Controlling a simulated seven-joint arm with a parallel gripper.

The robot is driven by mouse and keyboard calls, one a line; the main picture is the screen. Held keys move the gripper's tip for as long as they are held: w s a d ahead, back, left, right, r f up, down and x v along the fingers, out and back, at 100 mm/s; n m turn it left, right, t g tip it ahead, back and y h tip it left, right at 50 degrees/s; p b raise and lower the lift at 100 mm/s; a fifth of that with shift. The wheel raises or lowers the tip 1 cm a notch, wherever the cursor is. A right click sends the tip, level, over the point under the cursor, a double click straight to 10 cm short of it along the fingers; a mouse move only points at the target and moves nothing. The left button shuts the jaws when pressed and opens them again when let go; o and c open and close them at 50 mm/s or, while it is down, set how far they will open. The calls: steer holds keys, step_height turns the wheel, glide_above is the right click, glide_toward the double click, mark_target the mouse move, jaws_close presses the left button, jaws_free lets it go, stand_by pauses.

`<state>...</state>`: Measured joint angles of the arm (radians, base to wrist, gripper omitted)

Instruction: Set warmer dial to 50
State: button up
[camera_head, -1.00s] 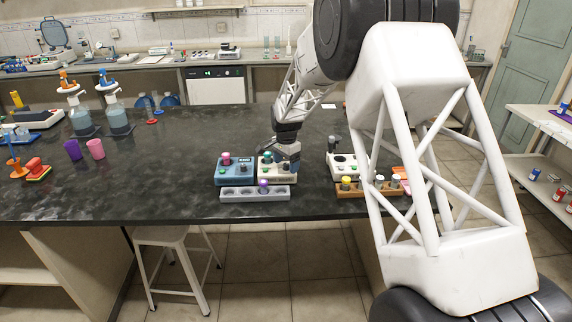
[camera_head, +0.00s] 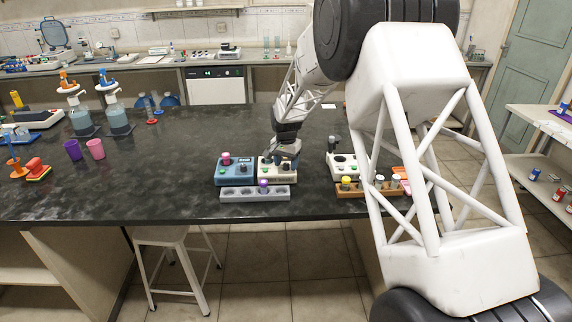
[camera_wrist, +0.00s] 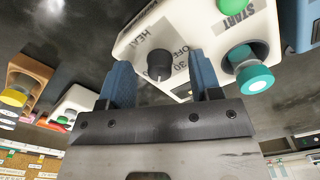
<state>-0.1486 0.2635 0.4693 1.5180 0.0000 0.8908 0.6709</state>
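The warmer (camera_wrist: 200,35) is a cream-coloured box with a black dial (camera_wrist: 159,64), a green START button (camera_wrist: 232,4) and a teal-capped vial (camera_wrist: 249,82). Marks reading HEAT, OFF and 30 show around the dial; a 50 mark cannot be made out. My gripper (camera_wrist: 160,78) is open, its two blue fingers on either side of the dial, with gaps between them and the knob. In the head view the warmer (camera_head: 264,172) stands near the table's front edge, with my gripper (camera_head: 286,160) over its right part, hiding the dial there.
A blue device (camera_head: 234,174) stands against the warmer's left side. A grey rack (camera_head: 240,194) with a purple-capped vial lies in front. A white device (camera_head: 343,160) and a brown rack (camera_head: 352,191) stand to the right.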

mark_target(286, 164)
steer(key=c, duration=0.8)
steer(key=shift+m, duration=2.8)
steer(key=o, duration=1.3)
steer(key=shift+r, duration=0.15)
steer(key=shift+r, duration=3.35)
